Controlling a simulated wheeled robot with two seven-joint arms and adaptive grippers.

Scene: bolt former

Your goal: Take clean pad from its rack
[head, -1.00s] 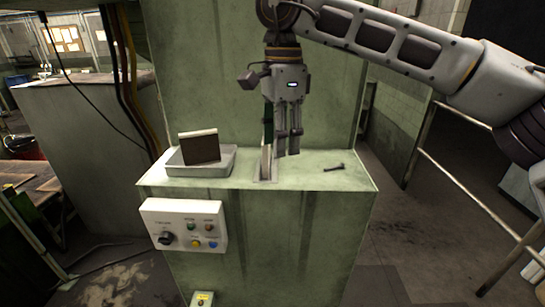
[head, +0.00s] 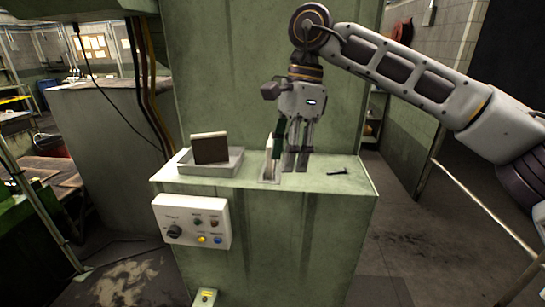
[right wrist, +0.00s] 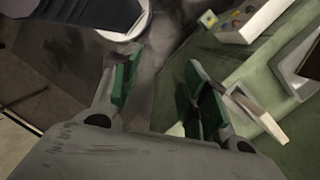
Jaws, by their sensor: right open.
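A thin pad with a pale edge (head: 268,146) stands upright in a narrow rack (head: 269,179) on the green machine's ledge. My right gripper (head: 296,164) points down, just right of the rack and close above the ledge. Its fingers are apart, with green inner faces, and nothing shows between them in the right wrist view (right wrist: 160,88). There, a pale and brown slab (right wrist: 262,118), seemingly the racked pad, lies outside the right-hand finger; whether they touch cannot be told. A dark brown pad with a white top edge (head: 210,148) stands in the grey tray at left. My left gripper is out of view.
The shallow grey tray (head: 190,170) sits left of the rack. A small dark bolt (head: 338,172) lies on the ledge to the right. A white control box (head: 192,222) with knob and buttons is on the machine's front. The machine's green wall (head: 240,60) rises behind the ledge.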

